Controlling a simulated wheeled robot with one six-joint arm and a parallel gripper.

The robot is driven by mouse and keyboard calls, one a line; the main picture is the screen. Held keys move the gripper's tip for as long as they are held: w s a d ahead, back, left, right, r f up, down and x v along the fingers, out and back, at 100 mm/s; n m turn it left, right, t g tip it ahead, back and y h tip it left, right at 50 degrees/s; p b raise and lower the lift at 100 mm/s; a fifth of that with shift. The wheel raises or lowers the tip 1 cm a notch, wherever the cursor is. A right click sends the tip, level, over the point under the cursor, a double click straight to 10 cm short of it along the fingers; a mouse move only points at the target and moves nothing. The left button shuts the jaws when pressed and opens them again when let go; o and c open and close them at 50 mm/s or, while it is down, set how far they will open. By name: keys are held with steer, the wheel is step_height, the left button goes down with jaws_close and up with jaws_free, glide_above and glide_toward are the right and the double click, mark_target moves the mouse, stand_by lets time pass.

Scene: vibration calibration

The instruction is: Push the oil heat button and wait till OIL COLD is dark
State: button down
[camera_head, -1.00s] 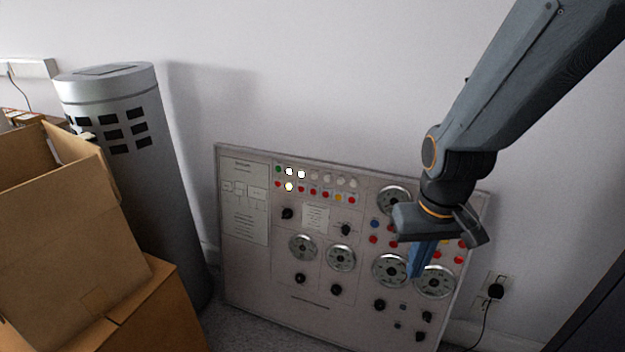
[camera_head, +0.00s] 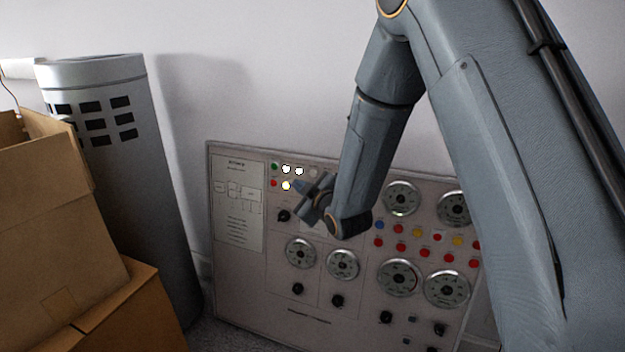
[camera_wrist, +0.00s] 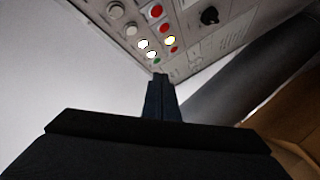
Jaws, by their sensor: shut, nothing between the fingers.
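The control panel (camera_head: 238,275) leans against the wall. At its upper left are a green button (camera_head: 274,166), two lit white lamps (camera_head: 286,169) (camera_head: 299,171), a red button (camera_head: 273,183) and a lit yellowish lamp (camera_head: 286,186). Their labels are too small to read, so I cannot tell which is oil heat or OIL COLD. My gripper (camera_head: 299,186) is shut and empty, in front of the panel just right of the yellowish lamp in the head view. In the wrist view its fingers (camera_wrist: 160,78) point towards the green button (camera_wrist: 158,61); contact cannot be told. My arm hides the buttons further right.
Gauges (camera_head: 301,253) and black knobs (camera_head: 298,289) fill the panel below. Cardboard boxes (camera_head: 50,230) and a grey cylinder (camera_head: 120,160) stand at the left. Bare wall lies above the panel.

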stand_by(0.3)
steer(key=w+d+f+b, duration=0.1)
steer(key=w+d+b, duration=0.2)
steer(key=w, duration=0.5)
steer(key=shift+f, duration=0.3)
steer(key=shift+w, duration=0.1)
stand_by(1.8)
steer(key=shift+w+d+f+b, duration=0.1)
steer(key=shift+w+d+b, duration=0.1)
steer(key=shift+w+b, duration=0.15)
steer(key=shift+w+d, duration=0.1)
steer(key=shift+w, duration=0.25)
stand_by(0.8)
steer(key=shift+s, duration=0.1)
steer(key=shift+s+a+p, duration=0.25)
steer(key=shift+s+p, duration=0.05)
steer(key=shift+s, duration=0.35)
steer(key=shift+s, duration=0.1)
steer(key=shift+s+a+r+p, duration=0.2)
steer(key=shift+s+a+p, duration=0.1)
steer(key=shift+s, duration=0.45)
steer(key=shift+s+a+r+p, duration=0.25)
steer(key=shift+s+p, duration=0.1)
steer(key=shift+s, duration=0.35)
steer(key=shift+s+a+r+p, duration=0.15)
steer(key=shift+s+a+p, duration=0.15)
steer(key=shift+s, duration=0.45)
